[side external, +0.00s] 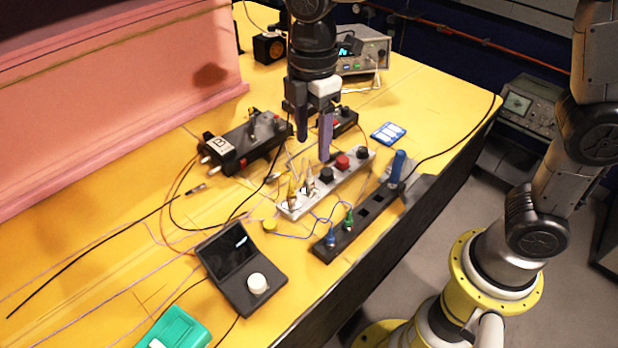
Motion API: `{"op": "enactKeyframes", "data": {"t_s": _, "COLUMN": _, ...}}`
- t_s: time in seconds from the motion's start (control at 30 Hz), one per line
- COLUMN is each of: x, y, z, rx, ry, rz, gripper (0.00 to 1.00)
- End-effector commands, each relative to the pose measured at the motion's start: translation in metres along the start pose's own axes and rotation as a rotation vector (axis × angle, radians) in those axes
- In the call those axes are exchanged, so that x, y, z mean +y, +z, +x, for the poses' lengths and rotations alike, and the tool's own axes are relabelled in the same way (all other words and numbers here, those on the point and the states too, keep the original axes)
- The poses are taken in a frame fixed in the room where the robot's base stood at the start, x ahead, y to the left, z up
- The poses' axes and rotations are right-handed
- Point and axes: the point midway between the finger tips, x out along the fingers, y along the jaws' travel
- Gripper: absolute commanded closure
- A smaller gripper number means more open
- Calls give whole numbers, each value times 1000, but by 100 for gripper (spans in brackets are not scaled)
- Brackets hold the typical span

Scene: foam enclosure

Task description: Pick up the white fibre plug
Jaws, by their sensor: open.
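My gripper (314,147) points down above the silver socket strip (292,212), with its two fingers apart and nothing seen between them. One finger looks black, the other purple. A small whitish plug (310,179), which looks like the white fibre plug, stands upright in the strip beside a yellow plug (292,191). My gripper is above and slightly behind it in the picture, apart from it. Where the plug meets the strip is too small to tell clearly.
Black and red knobs (342,162) sit on the same strip. A black strip (349,228) with blue and green plugs lies in front. A black box (248,147) stands behind left, and a black device with a white knob (257,283) nearer. Thin cables cross the yellow table.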

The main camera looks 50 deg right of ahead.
Motion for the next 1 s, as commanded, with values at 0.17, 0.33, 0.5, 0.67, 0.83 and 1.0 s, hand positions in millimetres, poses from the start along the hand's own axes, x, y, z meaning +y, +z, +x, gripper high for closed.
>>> {"op": "enactKeyframes", "data": {"t_s": 0.17, "x": 0, "y": 0, "z": 26, "rx": -1, "ry": -1, "rz": 1, "gripper": 40}}
{"op": "enactKeyframes", "data": {"t_s": 0.33, "x": 1, "y": 0, "z": 35, "rx": 0, "ry": 0, "rz": 2, "gripper": 40}}
{"op": "enactKeyframes", "data": {"t_s": 0.5, "x": 4, "y": -2, "z": 57, "rx": -2, "ry": -3, "rz": 2, "gripper": 40}}
{"op": "enactKeyframes", "data": {"t_s": 0.67, "x": 5, "y": -3, "z": 77, "rx": 0, "ry": 0, "rz": 2, "gripper": 40}}
{"op": "enactKeyframes", "data": {"t_s": 0.83, "x": 5, "y": -4, "z": 85, "rx": 0, "ry": 1, "rz": 2, "gripper": 40}}
{"op": "enactKeyframes", "data": {"t_s": 1.0, "x": 5, "y": -4, "z": 85, "rx": 1, "ry": 1, "rz": 2, "gripper": 40}}
